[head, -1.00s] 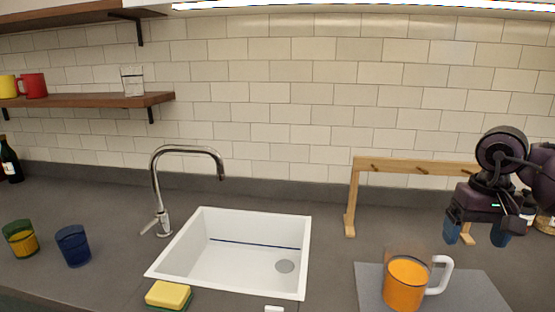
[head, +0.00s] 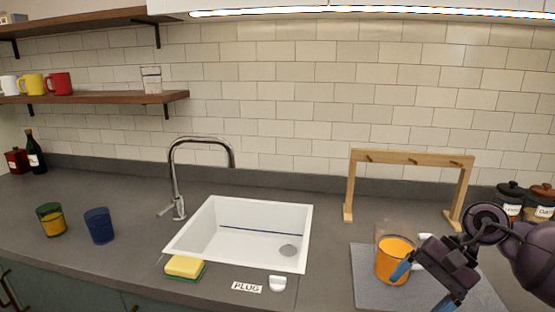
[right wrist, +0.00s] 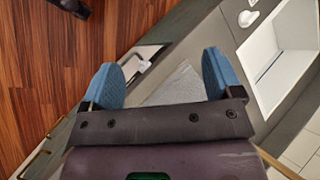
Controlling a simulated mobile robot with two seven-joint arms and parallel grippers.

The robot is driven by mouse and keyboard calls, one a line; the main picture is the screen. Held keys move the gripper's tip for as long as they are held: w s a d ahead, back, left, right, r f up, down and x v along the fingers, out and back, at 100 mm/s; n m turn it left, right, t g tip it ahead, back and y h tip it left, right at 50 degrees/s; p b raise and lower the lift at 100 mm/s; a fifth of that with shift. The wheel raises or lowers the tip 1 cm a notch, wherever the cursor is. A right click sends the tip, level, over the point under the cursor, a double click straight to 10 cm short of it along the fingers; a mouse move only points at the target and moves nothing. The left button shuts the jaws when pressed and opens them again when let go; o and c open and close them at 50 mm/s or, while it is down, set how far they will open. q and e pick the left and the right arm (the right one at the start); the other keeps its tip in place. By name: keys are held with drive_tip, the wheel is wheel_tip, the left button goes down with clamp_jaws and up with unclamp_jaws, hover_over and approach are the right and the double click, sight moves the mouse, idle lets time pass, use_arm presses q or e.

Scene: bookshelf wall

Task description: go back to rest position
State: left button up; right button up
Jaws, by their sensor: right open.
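My right gripper (head: 421,288) is at the lower right of the head view, in front of the orange-filled glass mug (head: 393,262). In the right wrist view its two blue fingertips (right wrist: 162,80) stand wide apart with nothing between them. The mug stands upright on the grey mat (head: 366,287), and my gripper hides part of its right side. My left gripper is in neither view.
A white sink (head: 240,240) with a faucet (head: 177,180) is in mid-counter. A yellow sponge (head: 185,268), a plug (head: 277,283), a blue glass (head: 99,225) and a green glass (head: 51,219) stand nearby. A wooden rack (head: 410,157) and jars (head: 509,203) are behind.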

drive_tip(key=s+a+f+m+t+y, duration=0.3)
drive_tip(key=a+m+t+y, duration=0.55)
drive_tip(key=m, duration=1.05)
drive_tip(key=s+d+f+m+t+h, duration=0.1)
drive_tip(key=d+f+m+t+h, duration=0.45)
drive_tip(key=m, duration=0.95)
drive_tip(key=s+d+f+m+t+h, duration=0.2)
drive_tip(key=f+m+t+h, duration=0.3)
drive_tip(key=f+m, duration=0.7)
drive_tip(key=s+d+f+m+g+h, duration=0.1)
drive_tip(key=s+f+m+g+h, duration=0.5)
drive_tip(key=m, duration=1.1)
drive_tip(key=s+f, duration=0.3)
drive_tip(key=s, duration=0.2)
drive_tip(key=shift+s+f+g, duration=0.25)
drive_tip(key=shift+f+g, duration=0.05)
drive_tip(key=shift+f, duration=0.1)
drive_tip(key=shift+d, duration=0.1)
